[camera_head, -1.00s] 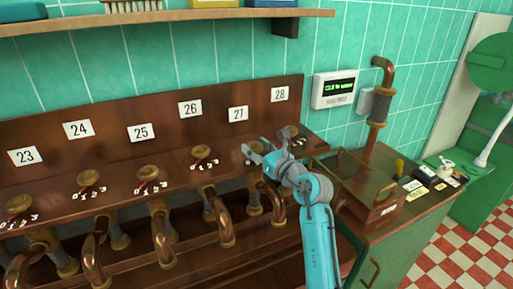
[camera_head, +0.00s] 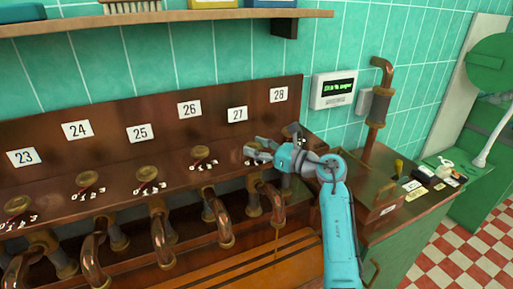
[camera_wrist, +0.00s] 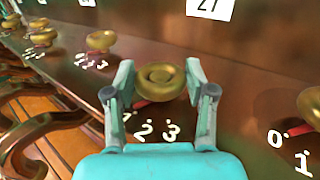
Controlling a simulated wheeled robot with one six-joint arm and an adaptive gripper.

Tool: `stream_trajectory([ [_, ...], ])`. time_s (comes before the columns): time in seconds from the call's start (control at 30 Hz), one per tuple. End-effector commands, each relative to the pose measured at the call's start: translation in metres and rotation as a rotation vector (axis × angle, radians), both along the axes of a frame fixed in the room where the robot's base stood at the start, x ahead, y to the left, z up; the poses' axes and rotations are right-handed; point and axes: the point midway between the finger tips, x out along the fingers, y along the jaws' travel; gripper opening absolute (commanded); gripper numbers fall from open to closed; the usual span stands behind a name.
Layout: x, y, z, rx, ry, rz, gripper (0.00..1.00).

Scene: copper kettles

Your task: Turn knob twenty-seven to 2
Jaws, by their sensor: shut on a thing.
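Knob twenty-seven is a round brass knob (camera_wrist: 160,80) below the white tag 27 (camera_wrist: 210,7), which also shows in the head view (camera_head: 237,114). My gripper (camera_wrist: 160,72) is shut on the knob, with one finger on each side of its rim. In the head view my gripper (camera_head: 258,151) comes from the right and hides most of this knob. A red pointer (camera_wrist: 141,103) shows under the knob, left of the 2 (camera_wrist: 145,132) and 3 (camera_wrist: 171,131). The 1 is partly hidden by the left finger, and the 0 is hidden. The exact pointer setting is hard to tell.
Neighbouring knob 26 (camera_head: 200,153) is to the left; knob 28's dial (camera_wrist: 309,105) is to the right. Copper spouts (camera_head: 221,225) hang below the panel. A thin brown streak (camera_head: 276,243) shows under the spout of 27. A lit display (camera_head: 334,90) is on the wall.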

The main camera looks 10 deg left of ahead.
Motion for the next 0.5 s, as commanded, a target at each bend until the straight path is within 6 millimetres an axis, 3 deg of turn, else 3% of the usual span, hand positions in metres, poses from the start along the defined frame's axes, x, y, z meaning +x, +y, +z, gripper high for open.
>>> stream_trajectory([
  [0.2,-0.0002,0.0001,-0.001,-0.001,0.001,0.0,0.2],
  [0.23,-0.0002,0.0001,-0.001,-0.001,0.001,-0.001,0.6],
  [0.3,-0.0002,0.0001,-0.0009,-0.001,0.001,-0.001,0.77],
  [0.5,-0.0002,0.0001,-0.0004,-0.001,0.0,-0.001,0.8],
])
